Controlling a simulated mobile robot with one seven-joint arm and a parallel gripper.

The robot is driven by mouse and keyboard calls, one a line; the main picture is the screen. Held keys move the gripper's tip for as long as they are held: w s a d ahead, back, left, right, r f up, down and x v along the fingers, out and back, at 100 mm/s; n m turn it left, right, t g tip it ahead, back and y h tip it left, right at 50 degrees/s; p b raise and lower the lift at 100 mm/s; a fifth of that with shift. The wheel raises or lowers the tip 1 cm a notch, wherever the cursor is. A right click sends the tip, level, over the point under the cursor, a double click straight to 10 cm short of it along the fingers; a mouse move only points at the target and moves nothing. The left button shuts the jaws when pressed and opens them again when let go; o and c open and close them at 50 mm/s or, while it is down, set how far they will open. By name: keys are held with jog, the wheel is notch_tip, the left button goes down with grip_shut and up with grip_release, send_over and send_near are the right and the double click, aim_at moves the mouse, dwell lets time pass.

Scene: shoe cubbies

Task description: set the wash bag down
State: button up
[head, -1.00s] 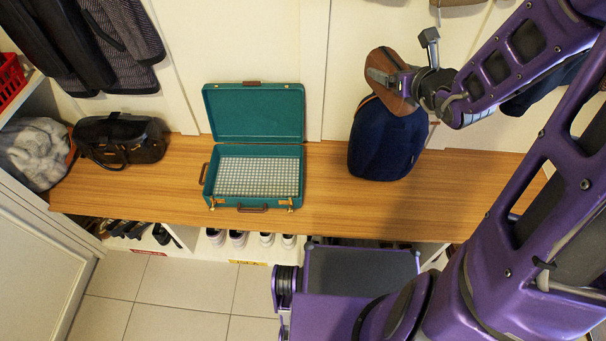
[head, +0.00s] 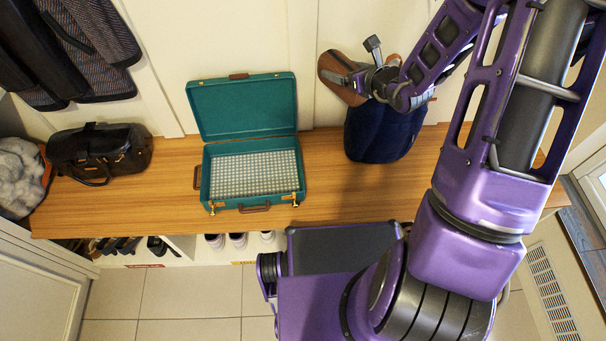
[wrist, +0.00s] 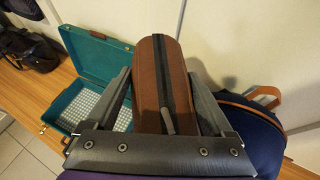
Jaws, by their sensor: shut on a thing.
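The brown wash bag (head: 338,72) with a dark zip band is held up in the air in front of the wall, above the bench and just left of the top of the navy backpack. My gripper (head: 358,82) is shut on it. In the wrist view the wash bag (wrist: 160,75) sits between the two fingers of my gripper (wrist: 166,100), its zip strip facing the camera. The open teal suitcase (head: 204,178) stands on the bench to the left, lid up against the wall, with a checked lining. It also shows in the wrist view (wrist: 90,55), beyond the left finger.
The navy backpack (head: 380,138) stands on the wooden bench (head: 325,190), below and right of my gripper. A black handbag (head: 100,152) and a grey fluffy item (head: 20,178) sit at the left. Bench between suitcase and backpack is bare. Shoes (head: 237,241) are underneath.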

notch_tip(320, 180, down, 14)
jog(key=n+y+b, duration=0.1)
jog(key=b, duration=0.1)
jog(key=n+g+y, duration=0.1)
send_over(323, 174)
notch_tip(323, 174, down, 13)
notch_tip(323, 174, down, 10)
jog(key=b, duration=0.3)
jog(key=shift+w, duration=0.1)
jog(key=shift+f, duration=0.1)
jog(key=shift+f, duration=0.1)
jog(key=o, duration=1.4)
